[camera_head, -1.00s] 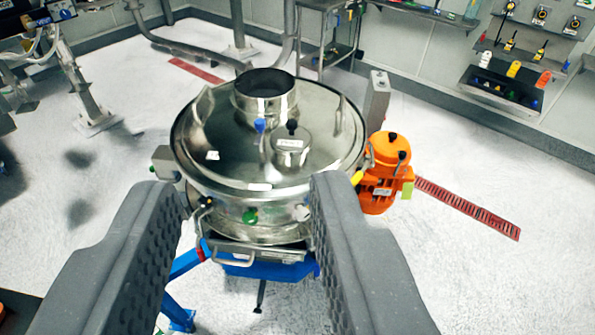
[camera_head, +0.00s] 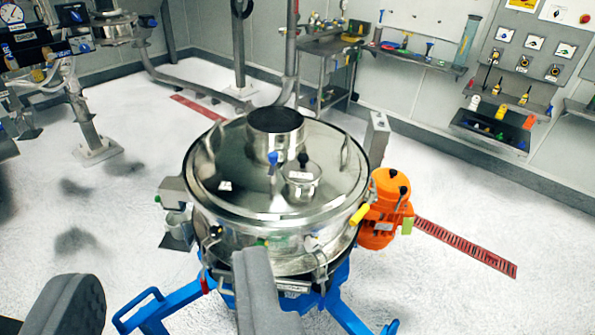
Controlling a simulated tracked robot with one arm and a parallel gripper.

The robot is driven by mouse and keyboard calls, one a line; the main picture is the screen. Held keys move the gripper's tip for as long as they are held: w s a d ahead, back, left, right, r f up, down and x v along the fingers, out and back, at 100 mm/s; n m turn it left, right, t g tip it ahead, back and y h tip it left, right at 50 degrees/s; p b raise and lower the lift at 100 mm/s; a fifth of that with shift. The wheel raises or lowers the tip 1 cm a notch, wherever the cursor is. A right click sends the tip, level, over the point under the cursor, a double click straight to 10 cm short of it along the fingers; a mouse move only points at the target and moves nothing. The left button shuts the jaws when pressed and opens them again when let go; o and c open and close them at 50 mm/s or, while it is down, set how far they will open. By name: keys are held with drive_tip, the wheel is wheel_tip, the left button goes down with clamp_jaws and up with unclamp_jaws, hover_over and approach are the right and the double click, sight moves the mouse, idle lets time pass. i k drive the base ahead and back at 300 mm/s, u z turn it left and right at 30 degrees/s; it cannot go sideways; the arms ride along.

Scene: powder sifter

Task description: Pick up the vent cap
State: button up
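The vent cap appears to be the small steel cylinder with a black knob and a white label (camera_head: 302,180), upright on the lid of the round steel sifter (camera_head: 235,200). It sits right of centre on the lid, in front of the wide open-topped inlet neck (camera_head: 275,135). My gripper (camera_head: 168,275) is open and empty at the lower left, with its two dark grey fingers wide apart. The right finger overlaps the sifter's front in the picture. The cap lies above and to the right of the fingertips and is not between them.
An orange motor (camera_head: 385,210) is on the sifter's right side. A blue handle (camera_head: 271,163) stands left of the cap on the lid. Blue legs (camera_head: 160,308) spread below the sifter. Wall shelves (camera_head: 490,130) and a steel cart (camera_head: 325,75) are behind. White floor is open on both sides.

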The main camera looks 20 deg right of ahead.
sight(301, 170)
drive_tip(key=u, duration=0.05)
drive_tip(key=i, duration=1)
drive_tip(key=z, duration=0.05)
